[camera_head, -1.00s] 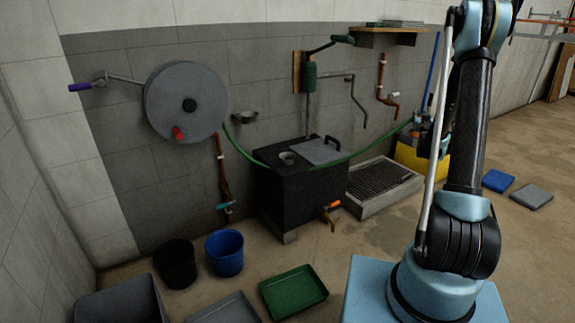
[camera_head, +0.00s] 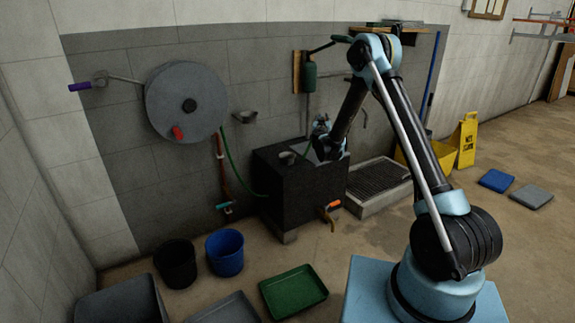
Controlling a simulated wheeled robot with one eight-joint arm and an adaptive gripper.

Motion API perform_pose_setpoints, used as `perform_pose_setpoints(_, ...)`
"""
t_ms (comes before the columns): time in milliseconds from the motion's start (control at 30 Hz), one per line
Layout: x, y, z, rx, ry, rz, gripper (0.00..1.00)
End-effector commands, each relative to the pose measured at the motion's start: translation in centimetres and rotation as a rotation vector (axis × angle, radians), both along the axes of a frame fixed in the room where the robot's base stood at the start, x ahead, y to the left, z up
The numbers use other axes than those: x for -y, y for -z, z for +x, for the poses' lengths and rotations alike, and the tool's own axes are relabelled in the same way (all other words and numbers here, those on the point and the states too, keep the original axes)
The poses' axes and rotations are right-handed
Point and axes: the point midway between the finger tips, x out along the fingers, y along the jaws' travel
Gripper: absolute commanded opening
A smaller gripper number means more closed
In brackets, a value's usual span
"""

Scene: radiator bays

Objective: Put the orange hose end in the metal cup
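My gripper (camera_head: 322,132) is over the right part of the top of the black box, apart from the small grey cup to its left. It is small and partly covered by my arm, so its fingers and anything between them cannot be made out. The green hose (camera_head: 231,160) hangs from the wall reel down to the box's left side. Its orange end cannot be made out. A small round grey cup (camera_head: 287,156) sits on the box top. A grey metal-looking bowl (camera_head: 245,117) is fixed to the wall above; I cannot tell which is the metal cup.
The black box (camera_head: 284,194) has an orange-handled tap (camera_head: 329,212) low at its front. The grey hose reel (camera_head: 185,101) is on the wall. Buckets (camera_head: 225,254) and a green tray (camera_head: 293,291) lie in front. A floor grate (camera_head: 378,185) is at right.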

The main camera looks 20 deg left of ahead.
Motion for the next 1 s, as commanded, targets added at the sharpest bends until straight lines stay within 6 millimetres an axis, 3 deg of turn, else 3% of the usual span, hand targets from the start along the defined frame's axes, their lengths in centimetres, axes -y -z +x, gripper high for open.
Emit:
perform_pose_setpoints(33,-2.8,0.5,-1.1,0.0,-0.013,-0.002,0.0)
perform_pose_setpoints(200,-10.0,1.8,-4.6,0.0,-0.032,-0.013,0.0)
perform_pose_setpoints(400,-15.1,2.9,-7.7,0.0,-0.043,-0.021,0.0)
perform_pose_setpoints(567,-16.5,3.6,-8.7,0.0,-0.046,-0.024,0.0)
perform_pose_setpoints(1000,-16.6,9.3,-8.8,0.0,-0.045,-0.024,0.0)
